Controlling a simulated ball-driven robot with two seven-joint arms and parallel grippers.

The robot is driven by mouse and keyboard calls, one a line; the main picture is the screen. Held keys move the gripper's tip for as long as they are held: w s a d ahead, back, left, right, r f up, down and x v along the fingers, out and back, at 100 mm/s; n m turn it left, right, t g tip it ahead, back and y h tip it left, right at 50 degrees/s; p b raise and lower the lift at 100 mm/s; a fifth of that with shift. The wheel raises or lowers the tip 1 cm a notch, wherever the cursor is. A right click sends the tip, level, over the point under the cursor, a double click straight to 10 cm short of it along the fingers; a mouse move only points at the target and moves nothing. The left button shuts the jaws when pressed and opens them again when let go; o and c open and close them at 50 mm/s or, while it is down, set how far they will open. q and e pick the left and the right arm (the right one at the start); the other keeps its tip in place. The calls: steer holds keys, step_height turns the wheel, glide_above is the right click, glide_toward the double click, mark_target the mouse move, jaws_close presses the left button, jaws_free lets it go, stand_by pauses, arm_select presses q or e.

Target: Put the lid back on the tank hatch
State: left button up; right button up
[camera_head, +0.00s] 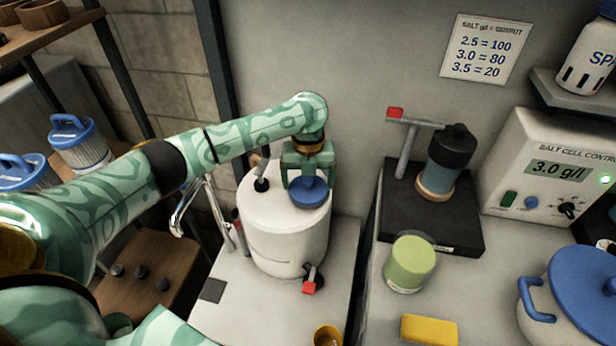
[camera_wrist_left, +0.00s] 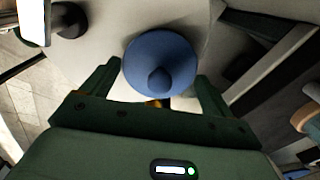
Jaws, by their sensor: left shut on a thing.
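The round blue lid (camera_head: 308,193) with a knob is at the front right of the white tank's top (camera_head: 282,235). My left gripper (camera_head: 309,178) points down over it and is shut on it. In the left wrist view the lid (camera_wrist_left: 160,60) shows between the two green fingers (camera_wrist_left: 158,90), its knob toward the gripper. The hatch opening is not visible; the lid and gripper cover that part of the tank top. I cannot tell whether the lid touches the tank or hangs just above it. My right gripper is not in view.
A black fitting (camera_head: 262,184) stands on the tank top, left of the gripper. A red-handled tap (camera_head: 309,286) sticks out low at the front. To the right are a green-lidded jar (camera_head: 410,264), a yellow block (camera_head: 429,330), a dark pump stand (camera_head: 440,215) and a blue-lidded pot (camera_head: 583,290).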

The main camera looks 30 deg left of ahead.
arm_select(q)
steer(key=shift+p, duration=0.4)
stand_by(0.5)
stand_by(0.3)
steer(key=o, duration=0.8)
steer(key=shift+c, duration=0.2)
step_height(320, 180, up, 7)
steer(key=p, duration=0.7)
steer(key=shift+p, duration=0.4)
jaws_close()
